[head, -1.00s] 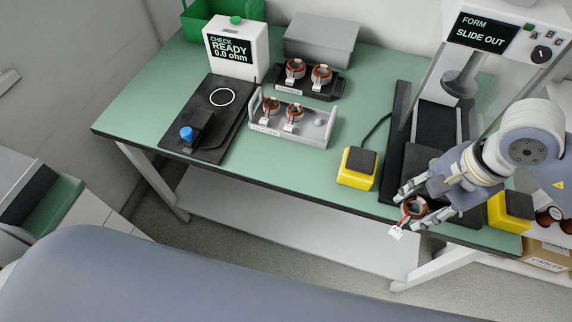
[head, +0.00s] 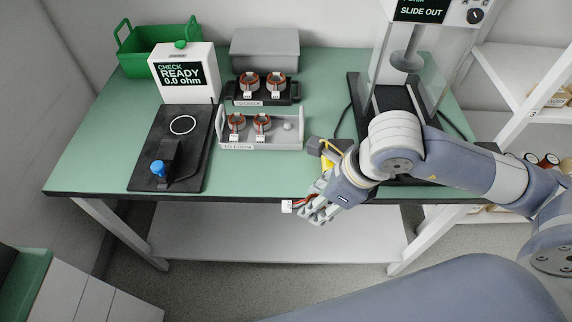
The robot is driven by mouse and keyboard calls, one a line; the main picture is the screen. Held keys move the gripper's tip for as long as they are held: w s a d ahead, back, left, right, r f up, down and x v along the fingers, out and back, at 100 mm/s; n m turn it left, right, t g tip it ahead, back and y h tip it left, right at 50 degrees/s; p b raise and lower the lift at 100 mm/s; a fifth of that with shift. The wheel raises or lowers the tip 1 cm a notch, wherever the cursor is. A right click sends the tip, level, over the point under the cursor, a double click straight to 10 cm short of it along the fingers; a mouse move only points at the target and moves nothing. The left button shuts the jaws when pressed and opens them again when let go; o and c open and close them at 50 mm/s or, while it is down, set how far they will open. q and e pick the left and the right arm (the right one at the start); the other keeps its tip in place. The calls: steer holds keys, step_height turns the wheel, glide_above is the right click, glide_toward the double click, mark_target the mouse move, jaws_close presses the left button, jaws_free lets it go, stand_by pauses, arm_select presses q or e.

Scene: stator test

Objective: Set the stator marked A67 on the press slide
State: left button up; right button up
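A stator (head: 302,202) with copper-red windings and a white tag (head: 287,206) is in my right gripper (head: 312,208), just off the table's front edge. The fingers hide most of it, and the tag's lettering is too small to read. The press (head: 406,50) stands at the right of the table, its display reading "SLIDE OUT". My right arm hides the front of its black slide (head: 392,98). My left gripper is not in view.
A grey "TO FORM" tray (head: 290,138) holds two tagged stators, and a black tray (head: 291,90) behind it holds two more. The check station (head: 182,72) reads "READY 0.0 ohm".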

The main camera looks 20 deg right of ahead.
steer(key=w+p, duration=0.1)
steer(key=w, duration=0.4)
steer(key=w+f+p, duration=0.1)
steer(key=w, duration=0.4)
steer(key=w+p, duration=0.2)
steer(key=w, duration=0.3)
steer(key=shift+d+f, duration=0.1)
steer(key=shift+f, duration=0.05)
steer(key=shift+f+p, duration=0.6)
steer(key=shift+f, duration=1.2)
steer(key=shift+w+f, duration=0.1)
steer(key=o, duration=1.3)
steer(key=shift+c, duration=0.2)
